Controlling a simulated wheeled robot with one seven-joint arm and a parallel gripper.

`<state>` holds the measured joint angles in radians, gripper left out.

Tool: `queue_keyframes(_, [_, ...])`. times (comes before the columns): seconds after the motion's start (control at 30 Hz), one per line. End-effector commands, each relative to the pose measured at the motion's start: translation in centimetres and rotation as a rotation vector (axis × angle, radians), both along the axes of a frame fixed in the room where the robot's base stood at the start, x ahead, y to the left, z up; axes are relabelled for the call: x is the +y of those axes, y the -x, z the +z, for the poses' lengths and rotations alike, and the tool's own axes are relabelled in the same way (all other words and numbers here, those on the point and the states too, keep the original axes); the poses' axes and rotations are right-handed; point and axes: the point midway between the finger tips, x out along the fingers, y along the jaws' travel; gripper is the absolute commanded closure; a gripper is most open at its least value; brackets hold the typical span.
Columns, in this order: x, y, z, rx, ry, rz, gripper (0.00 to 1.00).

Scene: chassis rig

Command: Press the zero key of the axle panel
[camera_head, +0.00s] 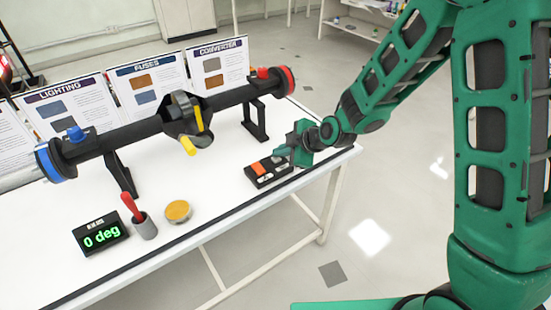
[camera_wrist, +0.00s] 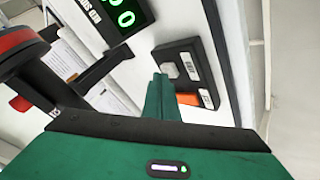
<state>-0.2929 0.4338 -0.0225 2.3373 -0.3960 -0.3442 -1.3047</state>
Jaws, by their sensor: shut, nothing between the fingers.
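The axle panel (camera_head: 256,181) is a small black box near the right end of the white table, with an orange key and a paler key. It also shows in the wrist view (camera_wrist: 184,50), with a grey key (camera_wrist: 170,71), an orange key (camera_wrist: 187,98) and small white labels I cannot read. My gripper (camera_head: 282,152) is shut and empty, close to the panel; it partly covers it. In the wrist view my fingertips (camera_wrist: 161,78) appear beside the grey key; I cannot tell whether they touch. A display (camera_head: 100,235) reads "0 deg" in green.
A black axle (camera_head: 240,96) with a blue end and a red end spans the table behind the panel. A red-handled tool in a grey cup (camera_head: 145,228) and a yellow-topped disc (camera_head: 178,211) stand at the front. Sign boards (camera_head: 149,82) line the back.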

Motion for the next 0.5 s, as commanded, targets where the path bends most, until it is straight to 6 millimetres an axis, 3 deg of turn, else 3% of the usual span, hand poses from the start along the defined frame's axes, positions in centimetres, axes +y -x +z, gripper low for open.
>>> queue_keyframes(0.2, [-0.01,-0.04,1.12,-0.002,-0.001,-0.001,1.0])
queue_keyframes(0.5, [0.0,-0.02,1.27,0.0,0.0,0.0,1.0])
